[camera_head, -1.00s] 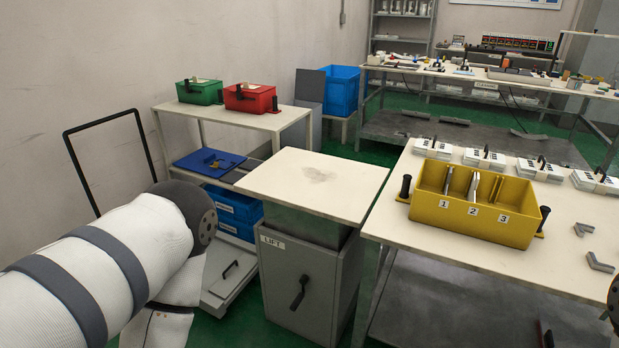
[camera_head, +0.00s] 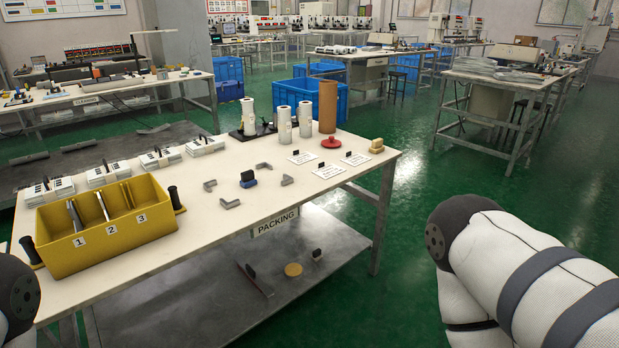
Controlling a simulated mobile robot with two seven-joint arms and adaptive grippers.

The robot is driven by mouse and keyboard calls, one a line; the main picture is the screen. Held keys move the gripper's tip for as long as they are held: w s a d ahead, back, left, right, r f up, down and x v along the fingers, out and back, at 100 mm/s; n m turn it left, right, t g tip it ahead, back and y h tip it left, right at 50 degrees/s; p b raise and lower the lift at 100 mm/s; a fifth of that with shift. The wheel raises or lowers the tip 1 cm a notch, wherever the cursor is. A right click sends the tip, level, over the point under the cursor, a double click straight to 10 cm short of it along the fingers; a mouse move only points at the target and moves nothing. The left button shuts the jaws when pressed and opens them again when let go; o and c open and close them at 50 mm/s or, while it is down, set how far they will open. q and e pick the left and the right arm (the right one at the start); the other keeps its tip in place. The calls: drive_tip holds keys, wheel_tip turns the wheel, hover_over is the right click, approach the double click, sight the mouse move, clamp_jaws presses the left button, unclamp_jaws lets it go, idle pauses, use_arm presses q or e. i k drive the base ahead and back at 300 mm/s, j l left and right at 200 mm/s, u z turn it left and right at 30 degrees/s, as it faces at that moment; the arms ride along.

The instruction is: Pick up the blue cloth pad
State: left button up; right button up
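A small blue pad with a dark grip on top (camera_head: 249,182) lies on the white packing table (camera_head: 205,238), right of the yellow bin. It looks like the blue cloth pad, though it is too small to make out cloth. Nothing touches it. Parts of my arms show at the lower left and lower right edges, well apart from the pad. Neither gripper is in view.
Grey angle brackets (camera_head: 230,203) lie close around the pad. A yellow bin (camera_head: 105,246) with slots 1, 2, 3 stands left. Green floor is free right.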

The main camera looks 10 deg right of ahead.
sight(248, 180)
drive_tip(key=i+l+u, duration=0.4)
drive_tip(key=l, duration=0.2)
drive_tip(key=i+l+u, duration=0.1)
drive_tip(key=l+u, duration=0.3)
drive_tip(key=l, duration=0.25)
drive_tip(key=l+u, duration=0.35)
drive_tip(key=l, duration=0.35)
drive_tip(key=l+u, duration=0.4)
drive_tip(key=l, duration=0.35)
drive_tip(key=i, duration=0.05)
